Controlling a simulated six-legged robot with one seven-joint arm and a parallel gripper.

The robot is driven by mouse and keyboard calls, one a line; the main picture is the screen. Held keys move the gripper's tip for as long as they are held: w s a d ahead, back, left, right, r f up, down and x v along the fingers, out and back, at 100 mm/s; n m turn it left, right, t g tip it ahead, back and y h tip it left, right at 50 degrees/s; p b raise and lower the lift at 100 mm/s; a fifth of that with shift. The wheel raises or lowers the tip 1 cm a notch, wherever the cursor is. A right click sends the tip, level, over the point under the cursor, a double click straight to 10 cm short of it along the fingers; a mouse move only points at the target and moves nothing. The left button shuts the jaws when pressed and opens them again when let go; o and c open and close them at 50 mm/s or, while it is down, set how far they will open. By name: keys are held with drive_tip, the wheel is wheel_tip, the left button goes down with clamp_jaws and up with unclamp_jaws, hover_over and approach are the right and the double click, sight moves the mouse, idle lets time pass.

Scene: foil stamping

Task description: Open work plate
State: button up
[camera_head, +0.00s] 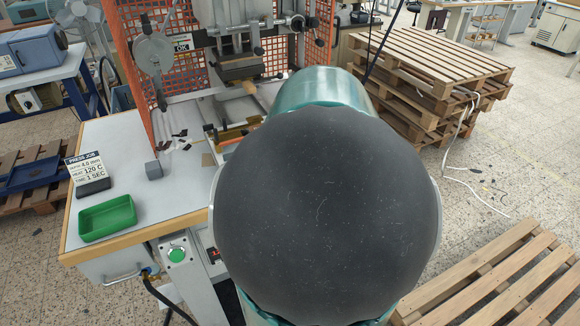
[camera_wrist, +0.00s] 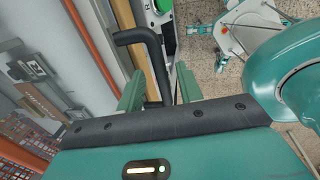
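In the wrist view, my gripper (camera_wrist: 158,75) has its two green fingers spread apart. A bent black handle (camera_wrist: 153,65) stands between them, with its hooked end pointing left. A gap shows on each side of the handle, so the fingers do not appear closed on it. I cannot tell for certain what the handle is fixed to. In the head view, the press (camera_head: 240,60) stands at the top middle inside an orange mesh guard (camera_head: 128,45). My large arm link covers the middle of that view and hides my gripper and the handle. The work plate is not clearly seen.
Pallets (camera_head: 430,75) are stacked at right; another (camera_head: 500,280) lies lower right. Open floor lies between.

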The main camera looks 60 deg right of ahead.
wheel_tip(320, 180, up, 14)
drive_tip(key=s+a, duration=0.1)
drive_tip(key=s, duration=0.1)
drive_tip(key=shift+a+f, duration=0.15)
drive_tip(key=shift+f, duration=0.05)
idle(0.5)
